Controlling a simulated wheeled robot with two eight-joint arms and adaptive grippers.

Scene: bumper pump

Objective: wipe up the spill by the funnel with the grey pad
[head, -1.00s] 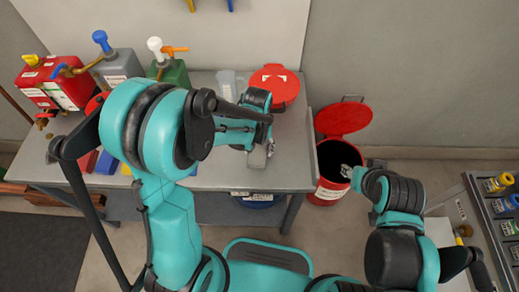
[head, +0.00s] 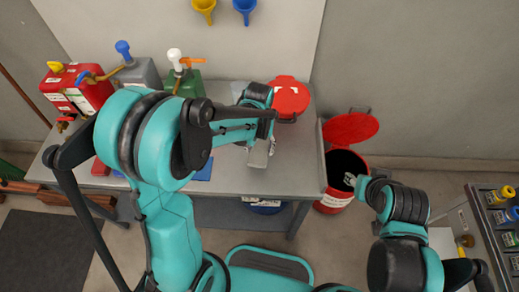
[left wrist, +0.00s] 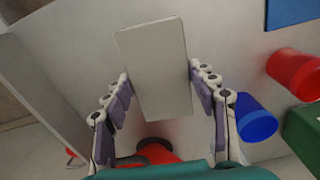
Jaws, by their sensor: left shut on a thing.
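My left gripper (head: 260,150) is over the right part of the grey bench and points down. In the left wrist view its two fingers (left wrist: 160,98) stand on both sides of the flat grey pad (left wrist: 153,62) and are shut on it. I cannot tell whether the pad touches the bench top. No spill can be made out in either view. A yellow funnel (head: 203,8) and a blue funnel (head: 245,8) hang on the back wall. My right gripper (head: 350,180) is by the mouth of the red bin; its fingers are too small to read.
A red lid (head: 289,97) lies at the back right of the bench (head: 295,160). Red, grey and green (head: 185,85) cans stand at the back left. The open red bin (head: 335,200) stands right of the bench. A rack (head: 490,215) is at far right.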

